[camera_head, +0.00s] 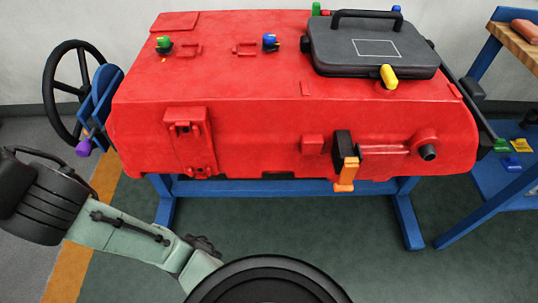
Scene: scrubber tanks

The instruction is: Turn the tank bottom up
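The red tank (240,90) lies long side towards me on a blue stand (270,187). Its upper face carries a dark grey lid (330,45) with a black handle, plus small green, blue and yellow fittings. Its near side has a red bracket, a black-and-orange latch (345,160) and a round port (427,151). A black handwheel (70,88) stands at the tank's left end on a blue arm piece (99,100), with a purple knob (83,148) below. My gripper is not in view; only links of my arm show at lower left.
A blue side table (505,185) with a wooden top stands at the right. A red block (525,31) lies on its top, and green and yellow pieces (520,145) lie on its lower shelf. Green floor is open before the stand; a wall is behind.

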